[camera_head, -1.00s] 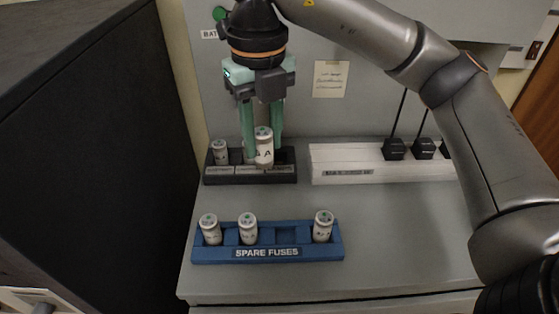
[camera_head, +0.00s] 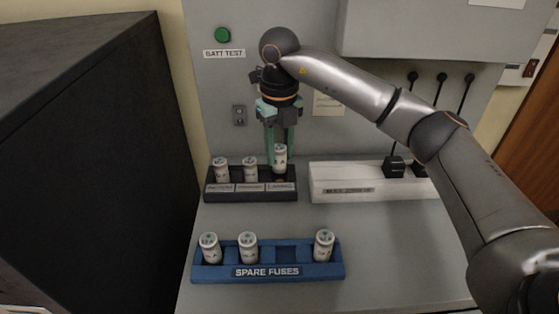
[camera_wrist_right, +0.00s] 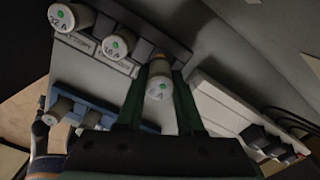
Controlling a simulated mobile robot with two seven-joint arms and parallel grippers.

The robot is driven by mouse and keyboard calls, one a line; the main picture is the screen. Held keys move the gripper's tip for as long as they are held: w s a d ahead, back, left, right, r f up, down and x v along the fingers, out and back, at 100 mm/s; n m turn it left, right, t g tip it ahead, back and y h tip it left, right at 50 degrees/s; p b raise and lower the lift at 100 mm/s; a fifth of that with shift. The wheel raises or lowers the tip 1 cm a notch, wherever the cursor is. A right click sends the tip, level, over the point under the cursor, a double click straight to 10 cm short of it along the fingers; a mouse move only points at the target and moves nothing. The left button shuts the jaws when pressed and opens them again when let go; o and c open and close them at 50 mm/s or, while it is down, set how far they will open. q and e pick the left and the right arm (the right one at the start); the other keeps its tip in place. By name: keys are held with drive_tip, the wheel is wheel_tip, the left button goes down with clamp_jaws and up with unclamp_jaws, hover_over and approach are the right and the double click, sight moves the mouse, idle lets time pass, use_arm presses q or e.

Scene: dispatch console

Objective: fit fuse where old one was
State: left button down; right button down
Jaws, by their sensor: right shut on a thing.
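The held fuse also shows between the fingers in the right wrist view (camera_wrist_right: 159,88). I cannot tell whether its lower end has entered the socket.
The blue spare-fuse rack (camera_head: 210,274) stands in front, with several fuses and one empty slot (camera_head: 286,254). A white block with black plugs and cables (camera_head: 350,186) stands close right of the holder. A dark cabinet (camera_head: 90,170) borders the left. The console top between rack and holder is clear.

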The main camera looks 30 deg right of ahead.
sight(279, 163)
drive_tip(key=shift+f, duration=1.6)
drive_tip(key=shift+f, duration=0.1)
drive_tip(key=shift+f, duration=0.15)
drive_tip(key=c, duration=0.5)
unclamp_jaws()
drive_tip(key=shift+c, duration=0.2)
wheel_tip(279, 163, up, 12)
drive_tip(key=shift+r+p, duration=0.25)
drive_tip(key=shift+p, duration=0.25)
